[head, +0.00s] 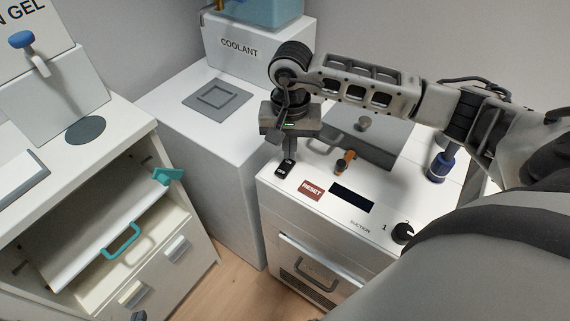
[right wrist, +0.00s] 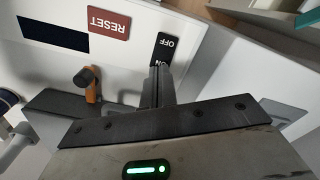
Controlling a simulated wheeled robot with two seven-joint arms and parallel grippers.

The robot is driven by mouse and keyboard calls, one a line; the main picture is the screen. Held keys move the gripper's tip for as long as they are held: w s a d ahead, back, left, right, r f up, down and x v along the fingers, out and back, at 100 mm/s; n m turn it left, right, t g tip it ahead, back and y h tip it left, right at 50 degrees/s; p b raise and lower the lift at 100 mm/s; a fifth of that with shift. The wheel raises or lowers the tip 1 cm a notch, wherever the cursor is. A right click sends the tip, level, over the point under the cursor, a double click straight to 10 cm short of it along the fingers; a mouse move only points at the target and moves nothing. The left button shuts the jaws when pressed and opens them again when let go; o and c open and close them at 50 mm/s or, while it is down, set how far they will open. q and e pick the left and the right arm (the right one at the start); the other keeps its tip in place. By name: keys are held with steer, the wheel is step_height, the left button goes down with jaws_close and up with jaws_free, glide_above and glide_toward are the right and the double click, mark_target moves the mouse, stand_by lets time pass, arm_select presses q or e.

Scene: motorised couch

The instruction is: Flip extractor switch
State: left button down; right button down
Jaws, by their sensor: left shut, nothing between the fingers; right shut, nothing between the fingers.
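The extractor switch (head: 283,170) is a small black rocker marked ON and OFF on the white top of the machine. My right gripper (head: 290,155) points down at the ON end of the switch, fingers together and empty. In the right wrist view the switch (right wrist: 166,46) shows OFF clearly, while the closed fingertips (right wrist: 158,68) cover part of the ON end. The tips are touching or very close to it; I cannot tell which. My left gripper is not in view.
A red RESET label (head: 312,190), a black display (head: 351,197), an orange lever (head: 345,162) and a black suction knob (head: 403,233) share the panel. A COOLANT box (head: 252,48) stands behind. A white cabinet with an open front (head: 100,225) is at left.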

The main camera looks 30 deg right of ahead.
steer(key=shift+f+b, duration=1)
steer(key=shift+f, duration=0.1)
steer(key=shift+r, duration=0.15)
steer(key=shift+r+p, duration=2.1)
steer(key=shift+r, duration=1.45)
steer(key=shift+f, duration=0.1)
